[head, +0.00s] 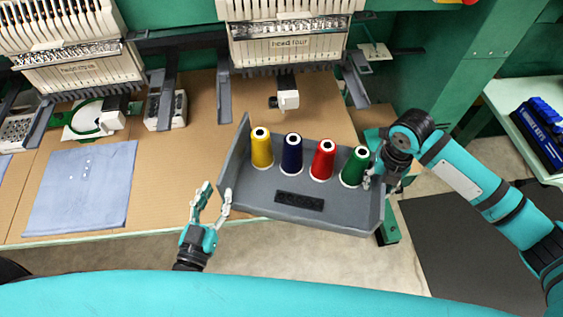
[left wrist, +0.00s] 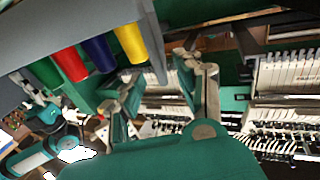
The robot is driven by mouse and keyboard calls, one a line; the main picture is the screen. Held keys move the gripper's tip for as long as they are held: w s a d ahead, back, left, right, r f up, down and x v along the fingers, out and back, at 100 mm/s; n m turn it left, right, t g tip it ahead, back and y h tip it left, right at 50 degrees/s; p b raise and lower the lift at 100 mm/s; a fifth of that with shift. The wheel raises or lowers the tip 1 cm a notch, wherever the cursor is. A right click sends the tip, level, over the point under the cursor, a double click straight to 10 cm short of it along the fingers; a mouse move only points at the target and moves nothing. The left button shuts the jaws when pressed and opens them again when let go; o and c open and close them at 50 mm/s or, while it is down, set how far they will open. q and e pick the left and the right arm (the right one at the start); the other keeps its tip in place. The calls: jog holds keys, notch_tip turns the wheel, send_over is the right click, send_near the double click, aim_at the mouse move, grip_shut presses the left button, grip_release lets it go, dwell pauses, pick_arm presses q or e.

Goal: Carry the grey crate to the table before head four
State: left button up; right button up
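The grey crate (head: 255,200) is tilted in the head view, over the front edge of the brown table (head: 205,110). Yellow (head: 261,150), blue (head: 292,156), red (head: 322,162) and green (head: 354,169) thread cones stand in it. My right gripper (head: 376,178) is shut on its right end wall, with the fingers partly hidden. My left gripper (head: 213,199) is open by the left end wall. In the left wrist view its fingers (left wrist: 160,90) are apart with the crate's edge near them; I cannot tell whether they touch. Head four (head: 290,47) is behind the crate.
A folded blue cloth (head: 80,190) lies on the table at left. Another embroidery head (head: 82,70) is at the back left. A green pillar (head: 450,90) is at right, beside a side table with a blue box (head: 543,125). Bare tabletop shows between the crate and head four.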

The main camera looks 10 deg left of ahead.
pick_arm(q)
jog(key=s, duration=0.3)
jog(key=shift+a, duration=0.15)
pick_arm(e)
jog(key=shift+r, duration=0.3)
notch_tip(320, 180, up, 11)
jog(key=shift+r, duration=0.2)
